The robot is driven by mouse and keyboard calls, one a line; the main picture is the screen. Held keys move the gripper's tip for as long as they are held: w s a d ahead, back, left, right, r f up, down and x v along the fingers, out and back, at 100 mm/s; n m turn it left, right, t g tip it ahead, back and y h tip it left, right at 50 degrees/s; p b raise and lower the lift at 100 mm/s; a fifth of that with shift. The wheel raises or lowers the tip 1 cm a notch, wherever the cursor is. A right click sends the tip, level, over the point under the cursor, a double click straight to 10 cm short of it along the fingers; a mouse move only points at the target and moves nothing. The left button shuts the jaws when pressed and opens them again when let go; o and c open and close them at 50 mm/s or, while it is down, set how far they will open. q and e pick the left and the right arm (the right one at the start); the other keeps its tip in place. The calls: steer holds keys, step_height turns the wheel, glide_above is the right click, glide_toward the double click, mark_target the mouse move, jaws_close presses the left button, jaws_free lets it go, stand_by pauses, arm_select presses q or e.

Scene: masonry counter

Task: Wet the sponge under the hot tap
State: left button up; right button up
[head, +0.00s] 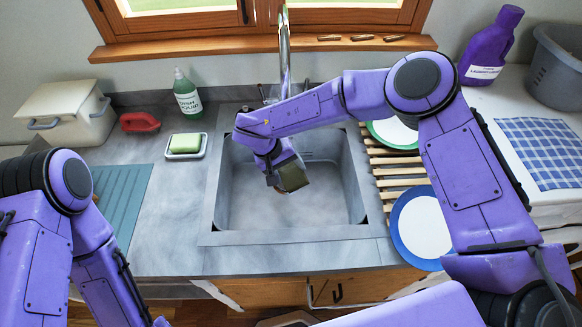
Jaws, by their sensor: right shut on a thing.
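My right gripper (279,170) reaches down into the grey sink (325,205). It is shut on a small olive-green block with a brownish lower edge, which looks like the sponge (292,176). The sponge is held tilted above the sink floor, towards the left of the basin. The tall chrome tap (284,45) rises behind the sink, and my right forearm hides its lower part. Small handles show beside it, partly covered; I cannot tell which is hot or whether water runs. My left arm is at the lower left, with its gripper out of view.
A green bar on a white dish (199,152), a dish soap bottle (187,97), a red object (139,122) and a cream box (66,112) stand left. Plates, including a blue-rimmed one (397,235), lie on the slatted rack (388,171) right. A purple laundry bottle (490,48) stands behind.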

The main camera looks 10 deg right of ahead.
mark_target(291, 186)
steer(key=s, duration=0.1)
steer(key=s+a+p, duration=0.1)
steer(key=s+p, duration=0.1)
steer(key=s, duration=0.1)
steer(key=shift+a+r, duration=0.15)
steer(key=shift+a, duration=0.1)
steer(key=shift+s+a, duration=0.3)
steer(key=shift+s, duration=0.4)
steer(key=shift+s+a, duration=0.25)
steer(key=shift+s, duration=0.4)
steer(key=s+a+r, duration=0.1)
steer(key=s+r, duration=0.2)
steer(key=s, duration=0.1)
steer(key=shift+s+a+r, duration=0.3)
steer(key=shift+a+r, duration=0.1)
